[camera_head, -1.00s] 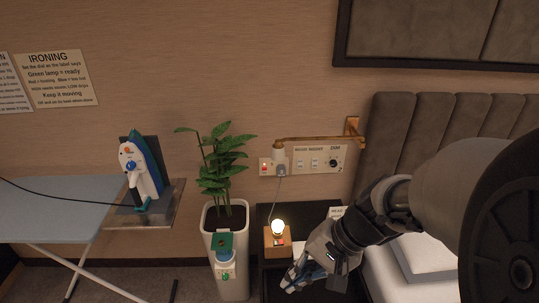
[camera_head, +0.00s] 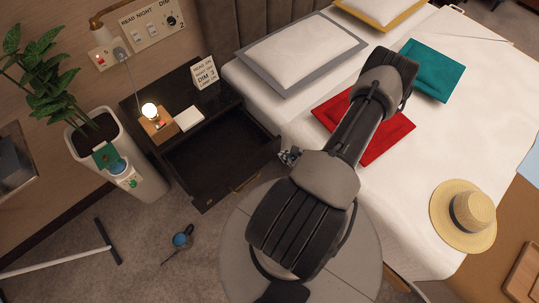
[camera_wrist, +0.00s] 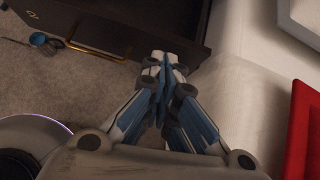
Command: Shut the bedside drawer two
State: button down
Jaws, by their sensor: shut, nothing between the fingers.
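The dark bedside cabinet (camera_head: 134,103) stands between the plant pot and the bed. One of its drawers (camera_head: 206,161) is pulled out, and its inside looks empty. Its front edge carries a brass handle (camera_head: 246,179); the handle also shows in the wrist view (camera_wrist: 98,50). My gripper (camera_head: 287,155) is beside the right front corner of the open drawer, near the bed. In the wrist view my gripper (camera_wrist: 165,58) has its fingers together and empty, to the right of the handle. I cannot tell whether the fingertips touch the drawer front.
The bed (camera_head: 440,130) borders the drawer on the right. A blue cup-like item (camera_head: 181,240) lies on the carpet. Floor in front of the drawer is partly taken by my base.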

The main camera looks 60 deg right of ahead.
notch_tip(320, 180, down, 3)
jog(key=s+m, duration=0.1)
jog(key=s, duration=0.1)
jog(key=b, duration=0.5)
send_near(264, 154)
jog(key=shift+m+h, duration=0.3)
jog(key=shift+h, duration=0.1)
jog(key=shift+a+x, duration=0.1)
jog(key=shift+x, duration=1)
jog(key=shift+a+x, duration=0.15)
jog(key=shift+x, duration=0.95)
jog(key=shift+w, duration=0.1)
